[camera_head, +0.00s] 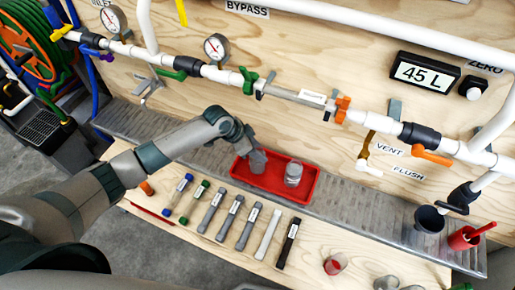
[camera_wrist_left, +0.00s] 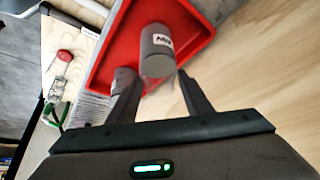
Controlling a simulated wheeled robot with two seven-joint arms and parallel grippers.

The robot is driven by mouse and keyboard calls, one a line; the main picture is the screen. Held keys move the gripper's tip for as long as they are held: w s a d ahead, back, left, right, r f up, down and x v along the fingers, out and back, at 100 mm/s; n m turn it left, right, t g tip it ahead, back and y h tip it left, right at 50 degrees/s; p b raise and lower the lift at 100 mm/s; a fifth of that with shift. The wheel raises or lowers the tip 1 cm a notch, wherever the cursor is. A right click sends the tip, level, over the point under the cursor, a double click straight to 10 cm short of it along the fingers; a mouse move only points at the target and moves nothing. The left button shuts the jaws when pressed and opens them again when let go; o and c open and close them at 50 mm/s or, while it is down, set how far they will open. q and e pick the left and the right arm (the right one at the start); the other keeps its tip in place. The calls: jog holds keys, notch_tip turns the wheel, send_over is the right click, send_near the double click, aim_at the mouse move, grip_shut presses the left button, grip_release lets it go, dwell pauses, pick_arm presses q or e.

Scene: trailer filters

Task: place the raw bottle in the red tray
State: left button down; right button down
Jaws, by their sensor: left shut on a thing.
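The red tray (camera_head: 311,189) lies on the grey metal ledge at the foot of the plywood panel. My left gripper (camera_head: 252,146) is over the tray's left part, shut on a grey bottle (camera_head: 258,162). A second grey bottle (camera_head: 293,174) stands in the tray to the right. My right gripper is not in view.
A row of labelled tubes (camera_head: 229,218) lies on the wooden bench in front of the tray. A black funnel cup (camera_head: 429,219) and a red cup (camera_head: 464,238) stand at the right. Pipes with valves (camera_head: 300,96) run across the panel above.

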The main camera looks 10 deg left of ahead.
pick_arm(q)
jog(key=shift+f, duration=0.25)
jog(key=c, duration=0.9)
grip_release()
jog(key=b+v, duration=0.2)
jog(key=v, duration=1)
